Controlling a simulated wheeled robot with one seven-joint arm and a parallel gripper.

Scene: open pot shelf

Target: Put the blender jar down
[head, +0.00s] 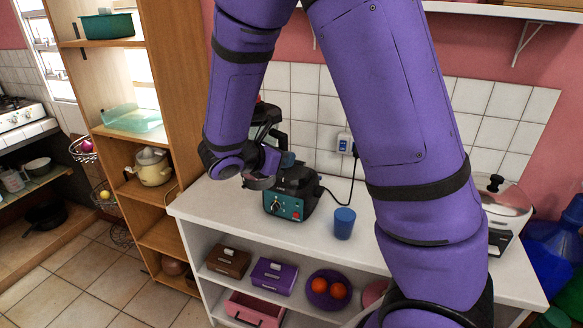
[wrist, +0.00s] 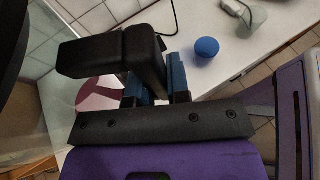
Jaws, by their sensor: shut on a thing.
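The blender jar (head: 267,113) is partly hidden behind my arm in the head view; its dark top and side show. In the wrist view, its clear wall (wrist: 30,110) fills the left side and its black handle (wrist: 110,52) reaches between my blue fingers. My gripper (head: 282,161) is shut on this handle, and it also shows in the wrist view (wrist: 157,78). The black blender base (head: 288,200) with a teal front panel stands on the white counter, just below my gripper. Whether the jar touches the base is hidden.
A blue cup (head: 344,223) stands on the white counter (head: 330,256), right of the base. A cord runs to a wall socket (head: 345,143). A white appliance (head: 506,207) is at the right end. A wooden shelf (head: 182,100) rises at the left. The counter's front left is clear.

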